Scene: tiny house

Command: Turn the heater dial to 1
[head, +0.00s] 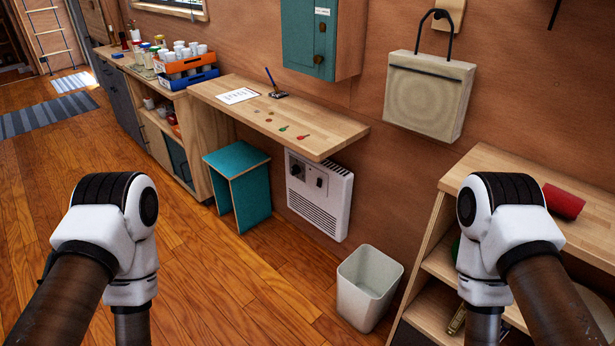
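A white wall heater (320,197) is mounted low on the wooden wall, under the right part of the wooden desk. Its dark round dial (297,170) is at the upper left of its front, with a small dark switch beside it. The dial's setting is too small to read. My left arm comes in from the lower left and my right arm from the lower right. Both arms run out of the bottom of the view, so neither gripper shows. Both arms are well apart from the heater.
A teal stool (236,187) stands left of the heater. A white bin (367,288) stands on the floor to its right. The desk (325,140) juts out above the heater. A wooden shelf (440,215) is at the right. The floor in front of the heater is clear.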

